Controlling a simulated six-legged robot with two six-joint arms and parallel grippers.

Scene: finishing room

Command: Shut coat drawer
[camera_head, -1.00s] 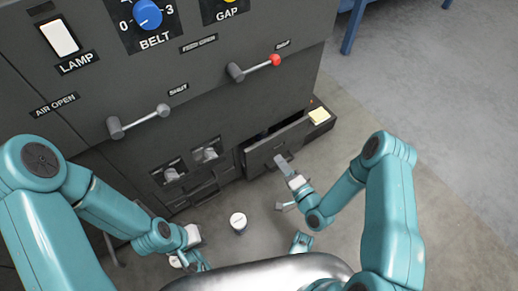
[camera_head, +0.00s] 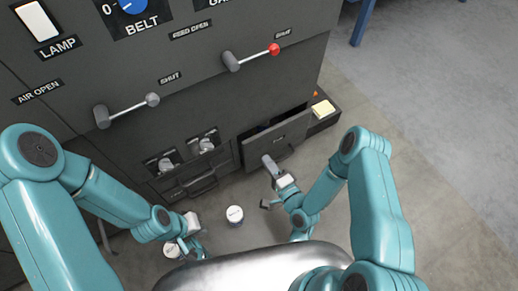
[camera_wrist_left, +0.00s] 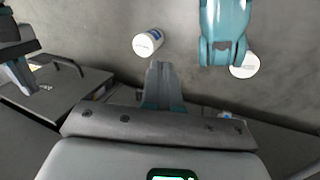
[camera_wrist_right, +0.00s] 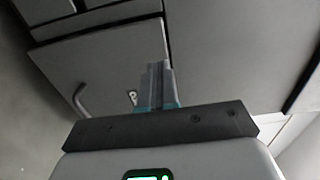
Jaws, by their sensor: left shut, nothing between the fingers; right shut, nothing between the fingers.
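The coat drawer, taken to be the dark drawer (camera_head: 290,134) low at the right of the machine, stands partly open in the head view. Its dark inside shows above the front panel. My right gripper (camera_head: 266,160) is shut and empty, its tips close to that front; I cannot tell if they touch. In the right wrist view the shut fingers (camera_wrist_right: 157,80) point at a grey panel with a handle (camera_wrist_right: 84,100) to their left. My left gripper (camera_head: 202,250) is low at the left, away from the drawer. Its shut, empty fingers (camera_wrist_left: 162,82) show in the left wrist view.
A white container (camera_head: 235,215) stands on the floor between my arms. Another (camera_head: 174,248) is beside my left gripper. The machine (camera_head: 215,95) carries levers above the drawers. Floor at right is clear.

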